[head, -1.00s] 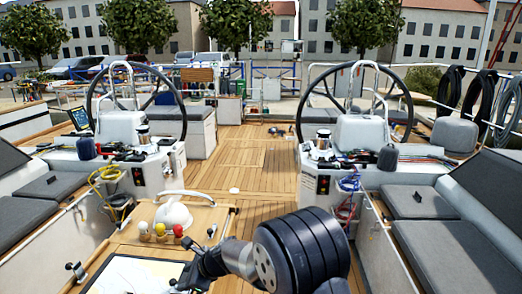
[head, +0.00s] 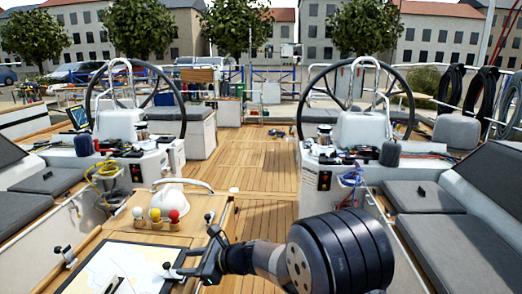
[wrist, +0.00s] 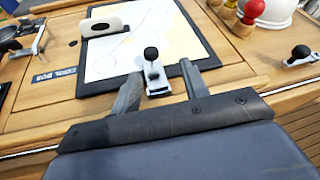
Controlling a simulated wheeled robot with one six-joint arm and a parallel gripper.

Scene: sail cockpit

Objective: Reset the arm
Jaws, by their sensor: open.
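My gripper (head: 192,266) is open and empty at the chart table's right edge in the head view. The wrist view also shows my gripper (wrist: 163,76), its two fingers apart. A small latch with a black knob (wrist: 152,62) shows between the fingers, at the near edge of the chart board. I cannot tell how far the fingers are above it. My arm (head: 335,255) reaches in from the lower right of the head view.
The chart board (head: 85,270) lies on the wooden table. Two steering wheels (head: 350,90) stand on consoles beyond. Grey-cushioned benches (head: 440,245) line the right. The deck (head: 255,170) between the consoles is mostly clear.

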